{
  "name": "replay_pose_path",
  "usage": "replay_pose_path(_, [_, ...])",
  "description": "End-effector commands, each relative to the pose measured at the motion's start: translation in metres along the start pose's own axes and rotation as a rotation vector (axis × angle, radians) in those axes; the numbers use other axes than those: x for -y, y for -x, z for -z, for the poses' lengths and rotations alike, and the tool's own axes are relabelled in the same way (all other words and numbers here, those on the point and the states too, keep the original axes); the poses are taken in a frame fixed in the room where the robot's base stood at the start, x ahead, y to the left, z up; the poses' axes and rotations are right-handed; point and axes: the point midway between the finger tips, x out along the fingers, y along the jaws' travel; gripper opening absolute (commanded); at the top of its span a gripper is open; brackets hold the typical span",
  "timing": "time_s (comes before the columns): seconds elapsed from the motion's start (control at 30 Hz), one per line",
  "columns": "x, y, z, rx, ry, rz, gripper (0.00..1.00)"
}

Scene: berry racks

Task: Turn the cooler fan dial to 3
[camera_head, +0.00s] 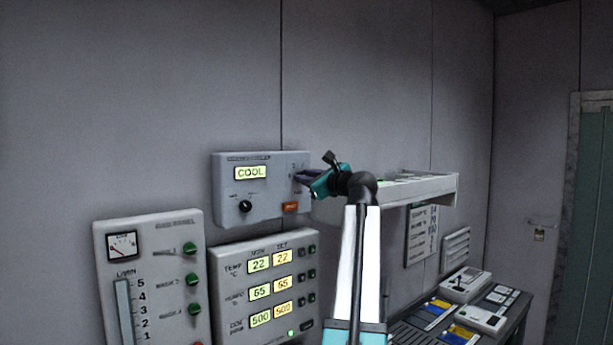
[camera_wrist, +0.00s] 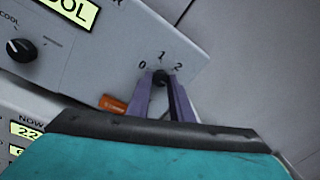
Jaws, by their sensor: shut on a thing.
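The cooler panel (camera_head: 223,185) is a grey wall box with a lit display reading COOL (camera_head: 250,172). The fan dial (camera_wrist: 160,77) is a small dark knob at the panel's right side, with 0, 1 and 2 visible around it in the wrist view. A 3 is not visible there, and the knob's pointer direction cannot be made out. My gripper (camera_head: 303,179) reaches the panel's right side from the right. In the wrist view its purple fingers (camera_wrist: 162,85) are shut on the dial, one on each side.
A black mode knob (camera_head: 246,206) and an orange switch (camera_head: 290,207) are on the same panel. Below are a readout panel (camera_head: 228,250) and a gas panel (camera_head: 150,228) with green knobs. A white shelf (camera_head: 420,188) juts out at right, behind my arm.

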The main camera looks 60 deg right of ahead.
Motion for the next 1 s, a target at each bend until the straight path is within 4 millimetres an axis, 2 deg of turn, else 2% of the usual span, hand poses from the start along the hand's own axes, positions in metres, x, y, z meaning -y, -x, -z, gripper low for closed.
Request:
replay_pose_path(0.4, [-0.0001, -0.0001, 0.0005, -0.001, -0.012, -0.001, 0.0])
replay_pose_path(0.43, [-0.0001, -0.0001, 0.0004, -0.001, -0.012, -0.001, 0.21])
replay_pose_path(0.53, [-0.0001, -0.0001, 0.0003, -0.001, -0.012, -0.001, 0.38])
replay_pose_path(1.0, [-0.0005, 0.0055, 0.0009, -0.001, -0.01, 0.0, 0.38])
